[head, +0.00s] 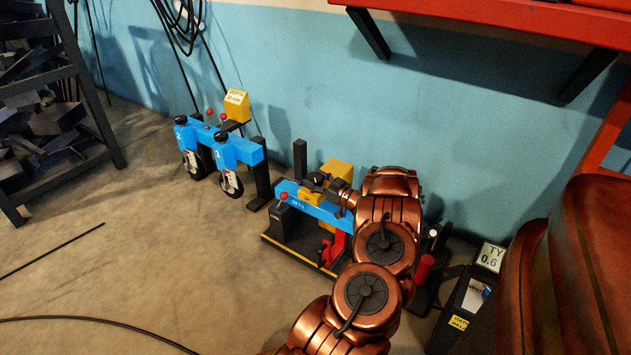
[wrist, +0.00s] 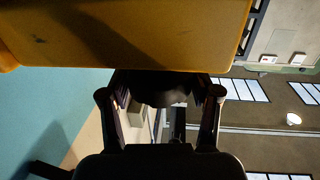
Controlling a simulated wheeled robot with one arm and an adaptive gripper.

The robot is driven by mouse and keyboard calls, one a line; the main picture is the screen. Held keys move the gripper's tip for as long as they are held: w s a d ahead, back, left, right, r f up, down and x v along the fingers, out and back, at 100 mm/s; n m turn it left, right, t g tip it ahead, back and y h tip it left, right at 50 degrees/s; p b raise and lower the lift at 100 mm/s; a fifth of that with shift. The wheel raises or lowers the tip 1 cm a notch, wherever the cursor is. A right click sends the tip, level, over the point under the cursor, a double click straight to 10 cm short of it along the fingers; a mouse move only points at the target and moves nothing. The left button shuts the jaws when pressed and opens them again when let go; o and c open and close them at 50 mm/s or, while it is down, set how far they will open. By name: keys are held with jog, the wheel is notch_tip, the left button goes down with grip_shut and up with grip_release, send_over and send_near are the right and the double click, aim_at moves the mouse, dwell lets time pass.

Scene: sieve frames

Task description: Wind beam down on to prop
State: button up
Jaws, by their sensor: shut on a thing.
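A blue beam (head: 329,213) with pale marks lies across a stand with a dark base (head: 282,250) on the floor near the wall. A red upright piece (head: 337,243) stands under the beam's right part; I cannot tell if it is the prop or if they touch. My gripper (head: 318,183) is over the beam, partly hidden by my own arm. In the wrist view my gripper (wrist: 160,100) is shut on a dark rounded knob (wrist: 165,92). A yellow block (wrist: 120,35) fills the top of that view; a yellow block (head: 341,170) also shows behind the beam in the head view.
Left of the stand is another blue beam (head: 246,151) with two wheels and a yellow sign (head: 236,105). A dark box marked TY 0.6 (head: 472,300) stands right. A red shelf (head: 500,12) overhangs the wall. Cables lie on the floor at left, which is otherwise open.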

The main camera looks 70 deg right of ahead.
aim_at(315, 177)
jog(key=shift+d+n+y, duration=0.1)
jog(key=shift+n+y, duration=0.4)
jog(key=shift+y, duration=0.2)
jog(key=shift+n+t+y, duration=0.4)
jog(key=shift+n+y, duration=0.1)
jog(key=shift+y, duration=0.3)
jog(key=o, duration=1.1)
jog(key=shift+o, duration=0.2)
jog(key=shift+r, duration=0.1)
jog(key=shift+r, duration=4.9)
